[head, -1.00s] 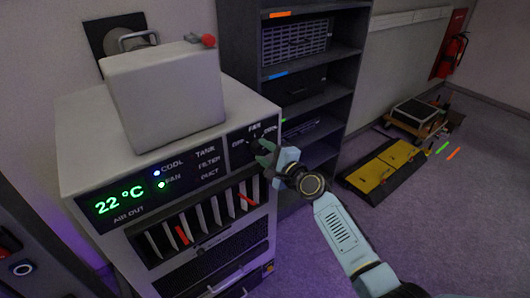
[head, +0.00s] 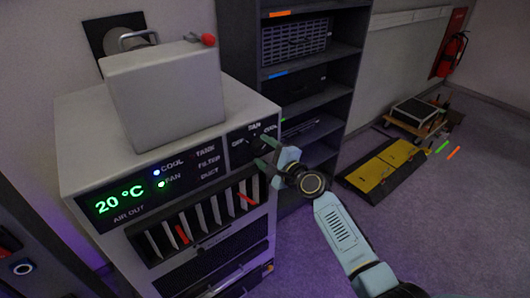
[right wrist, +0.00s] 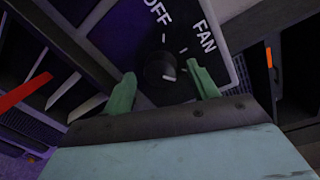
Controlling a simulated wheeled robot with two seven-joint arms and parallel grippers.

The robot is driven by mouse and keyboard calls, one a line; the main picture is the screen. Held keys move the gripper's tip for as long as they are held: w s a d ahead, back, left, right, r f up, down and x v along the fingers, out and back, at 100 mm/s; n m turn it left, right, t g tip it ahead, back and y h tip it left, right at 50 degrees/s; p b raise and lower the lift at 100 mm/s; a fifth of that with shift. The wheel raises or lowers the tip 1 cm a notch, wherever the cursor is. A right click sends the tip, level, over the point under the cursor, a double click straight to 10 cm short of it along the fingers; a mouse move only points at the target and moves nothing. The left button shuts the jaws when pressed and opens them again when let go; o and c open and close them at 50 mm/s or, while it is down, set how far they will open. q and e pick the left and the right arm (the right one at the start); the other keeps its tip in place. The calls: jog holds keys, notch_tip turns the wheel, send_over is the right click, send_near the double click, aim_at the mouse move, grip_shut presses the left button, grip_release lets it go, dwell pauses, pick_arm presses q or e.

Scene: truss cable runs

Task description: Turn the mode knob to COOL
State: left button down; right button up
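The mode knob (right wrist: 160,70) is a small dark round knob on the black panel (head: 243,148) at the cabinet's upper right. In the head view its labels read OFF, FAN and COOL. In the right wrist view OFF and FAN show; COOL is out of sight. A pale mark on the knob lies at its lower right, away from OFF. My right gripper (head: 264,151) is open, its green fingers apart in the right wrist view (right wrist: 162,87), one on each side of the knob with gaps. My left gripper is not in view.
The display (head: 122,197) reads 20 °C, with a blue light by COOL and a green light by FAN. A grey box (head: 165,95) stands on the cabinet. Vent slats with red strips lie below the panel.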

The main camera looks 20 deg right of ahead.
jog(key=shift+s+d, duration=0.25)
jog(key=shift+s, duration=0.25)
jog(key=f+v, duration=0.1)
jog(key=v, duration=1.1)
jog(key=shift+s+r+p, duration=0.15)
jog(key=shift+r+p, duration=0.15)
jog(key=shift+r, duration=0.2)
